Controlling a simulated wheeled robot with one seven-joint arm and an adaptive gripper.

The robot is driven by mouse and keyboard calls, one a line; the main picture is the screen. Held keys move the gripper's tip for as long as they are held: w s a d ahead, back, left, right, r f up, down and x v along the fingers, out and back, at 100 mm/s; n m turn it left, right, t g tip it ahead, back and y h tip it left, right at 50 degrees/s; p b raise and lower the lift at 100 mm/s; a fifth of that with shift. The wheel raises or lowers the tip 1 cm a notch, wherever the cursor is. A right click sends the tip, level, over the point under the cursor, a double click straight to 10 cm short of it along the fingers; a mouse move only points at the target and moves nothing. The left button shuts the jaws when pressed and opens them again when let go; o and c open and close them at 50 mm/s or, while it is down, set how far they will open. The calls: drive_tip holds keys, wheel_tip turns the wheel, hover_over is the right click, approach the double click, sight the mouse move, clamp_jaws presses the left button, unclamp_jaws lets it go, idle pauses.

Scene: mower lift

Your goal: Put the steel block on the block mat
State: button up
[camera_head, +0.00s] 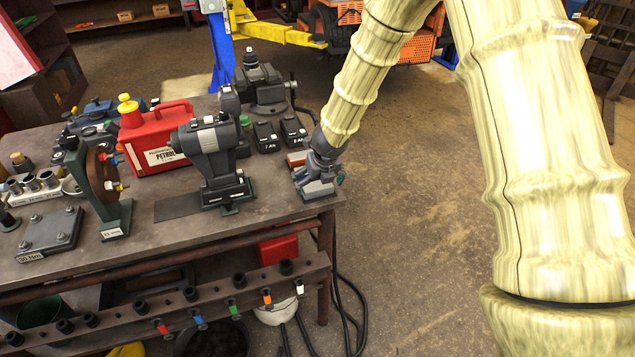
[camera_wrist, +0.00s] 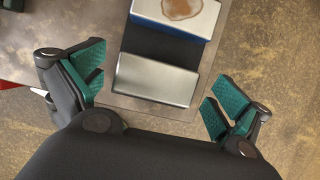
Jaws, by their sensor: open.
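My gripper (camera_head: 318,176) is over the table's right front corner. In the wrist view my gripper (camera_wrist: 157,84) is open, with its green pads wide apart. A plain silver block (camera_wrist: 155,81), apparently the steel block, lies between the pads with a gap on each side. In the head view the block (camera_head: 318,189) shows under the fingers, partly hidden. A thin dark mat (camera_head: 178,206), likely the block mat, lies flat on the table left of the grey machine. Another dark surface (camera_wrist: 161,46) shows beside the steel block; I cannot tell whether it is a mat.
A second block with a rusty patch and blue side (camera_wrist: 182,14) sits close beyond the steel block. A grey bench machine (camera_head: 212,155), a red petrol can (camera_head: 155,140) and a green-based stand (camera_head: 108,200) crowd the table. The table edge is close to my gripper.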

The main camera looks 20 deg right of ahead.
drive_tip(key=p+v, duration=0.4)
drive_tip(key=v, duration=0.7)
drive_tip(key=shift+s+r, duration=0.2)
drive_tip(key=shift+r, duration=0.1)
drive_tip(key=s+a+f+m+g+y, duration=0.1)
drive_tip(key=s+a+f+m+g, duration=0.15)
drive_tip(key=s+f+m, duration=0.75)
drive_tip(key=s+a+f+m+g+y, duration=0.15)
drive_tip(key=s+a+f+m, duration=0.25)
drive_tip(key=s+f+m, duration=0.55)
drive_tip(key=s+d+f+m+h, duration=0.1)
drive_tip(key=s+d+f+m, duration=0.1)
drive_tip(key=s+f+m, duration=0.2)
drive_tip(key=s+d+f+m, duration=0.2)
drive_tip(key=s+f+m, duration=0.2)
drive_tip(key=s+m, duration=0.3)
drive_tip(key=s+d+f+m+h, duration=0.1)
drive_tip(key=s+f+m, duration=0.3)
drive_tip(key=s, duration=0.7)
drive_tip(key=shift+s+d+m+h, duration=0.35)
drive_tip(key=shift+d+m, duration=0.2)
drive_tip(key=shift+m, duration=0.7)
drive_tip(key=shift+f, duration=0.2)
